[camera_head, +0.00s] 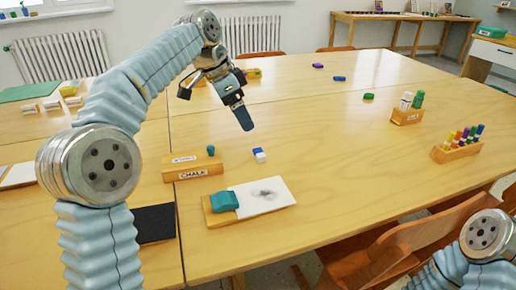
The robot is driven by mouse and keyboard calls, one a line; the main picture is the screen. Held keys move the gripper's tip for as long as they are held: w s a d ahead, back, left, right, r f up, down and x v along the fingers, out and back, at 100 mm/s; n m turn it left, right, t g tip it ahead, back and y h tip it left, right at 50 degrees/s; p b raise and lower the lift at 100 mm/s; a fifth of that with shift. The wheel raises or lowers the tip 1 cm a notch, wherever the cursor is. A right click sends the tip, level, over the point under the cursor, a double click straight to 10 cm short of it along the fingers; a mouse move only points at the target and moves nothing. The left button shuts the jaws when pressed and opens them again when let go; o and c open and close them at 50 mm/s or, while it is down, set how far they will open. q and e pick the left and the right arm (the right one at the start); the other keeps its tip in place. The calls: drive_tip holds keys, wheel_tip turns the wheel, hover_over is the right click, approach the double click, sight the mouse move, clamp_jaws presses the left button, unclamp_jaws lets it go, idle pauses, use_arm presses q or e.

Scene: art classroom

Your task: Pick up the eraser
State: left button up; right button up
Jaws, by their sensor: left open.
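A small white eraser with a blue sleeve (259,155) lies on the wooden table, right of the chalk box. My left gripper (214,108) is open and empty, with its fingers spread wide, above the table. In the picture it is up and to the left of the eraser, clearly apart from it. A teal lump (223,201), possibly a cloth or another eraser, sits on a wooden board at the edge of a smudged white sheet (266,196). My right gripper is out of view; only part of my right arm shows at lower right.
The wooden chalk box (200,173) has a small teal piece on it. A marker holder (458,151) and a bottle holder (407,117) stand at right. Small purple, blue and green pieces lie farther back. Chairs (395,245) line the front edge. The table's middle is clear.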

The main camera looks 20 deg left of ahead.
use_arm(q)
drive_tip(key=b, duration=0.1)
approach(261, 152)
drive_tip(key=x, duration=0.2)
drive_tip(key=shift+w+f, duration=0.2)
drive_tip(key=shift+f, duration=0.1)
drive_tip(key=x, duration=0.5)
drive_tip(key=shift+s+f+b, duration=0.1)
drive_tip(key=shift+f+b, duration=0.2)
drive_tip(key=shift+f, duration=0.1)
drive_tip(key=shift+c, duration=0.5)
drive_tip(key=c, duration=1)
drive_tip(key=shift+r, duration=0.1)
drive_tip(key=shift+r, duration=0.5)
drive_tip(key=s+d+r, duration=0.2)
drive_tip(key=s+r, duration=0.2)
drive_tip(key=s+d+r, duration=0.3)
drive_tip(key=r, duration=0.1)
drive_tip(key=s+d+r, duration=0.3)
drive_tip(key=s+r, duration=0.1)
drive_tip(key=shift+s, duration=0.3)
